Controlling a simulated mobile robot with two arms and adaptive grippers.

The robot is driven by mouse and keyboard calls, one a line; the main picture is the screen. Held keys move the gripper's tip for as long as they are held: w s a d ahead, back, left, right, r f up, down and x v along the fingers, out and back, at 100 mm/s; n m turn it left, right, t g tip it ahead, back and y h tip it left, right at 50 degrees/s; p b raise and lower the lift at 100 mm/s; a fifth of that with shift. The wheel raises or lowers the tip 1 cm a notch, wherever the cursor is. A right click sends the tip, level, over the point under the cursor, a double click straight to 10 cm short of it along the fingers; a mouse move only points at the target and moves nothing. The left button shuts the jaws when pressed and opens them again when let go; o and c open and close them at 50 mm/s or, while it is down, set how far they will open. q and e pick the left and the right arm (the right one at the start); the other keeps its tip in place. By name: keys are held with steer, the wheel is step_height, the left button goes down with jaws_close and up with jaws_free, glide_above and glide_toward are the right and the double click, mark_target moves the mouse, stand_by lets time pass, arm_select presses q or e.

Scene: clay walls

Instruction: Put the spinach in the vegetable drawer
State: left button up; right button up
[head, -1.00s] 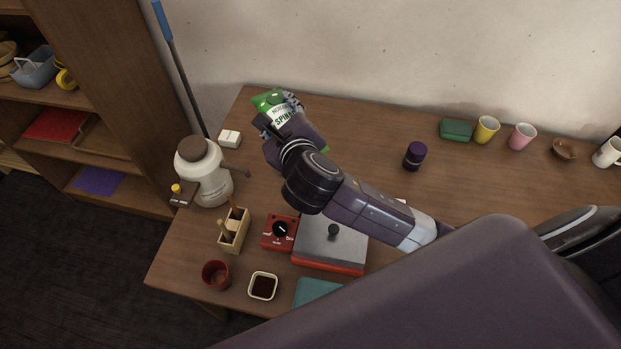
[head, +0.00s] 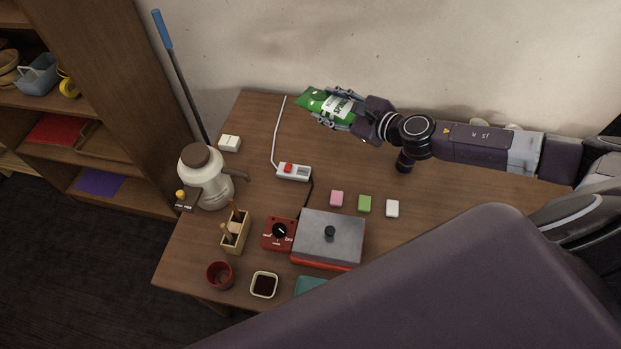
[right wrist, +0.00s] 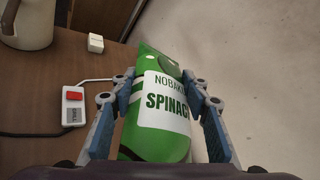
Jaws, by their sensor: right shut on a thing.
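The spinach is a green bag (head: 316,98) with a white label, near the back edge of the table in the head view. My right gripper (head: 341,104) is shut on it and holds it around its sides. In the right wrist view the bag (right wrist: 163,140) lies between the two blue-grey fingers, its label reading "SPINAC". The bag seems to be held above the tabletop. No vegetable drawer shows in either view. My left gripper is not in view.
On the table stand a power strip (head: 294,172), a red-based device with a grey lid (head: 332,238), a white jug (head: 205,180), a brush holder (head: 235,235), a red cup (head: 220,275) and three small blocks. Open shelves (head: 110,150) stand at left.

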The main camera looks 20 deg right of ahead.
step_height(320, 180, down, 20)
steer(key=b, duration=0.7)
steer(key=shift+f+b, duration=0.15)
steer(key=shift+b, duration=0.2)
steer(key=o, duration=1)
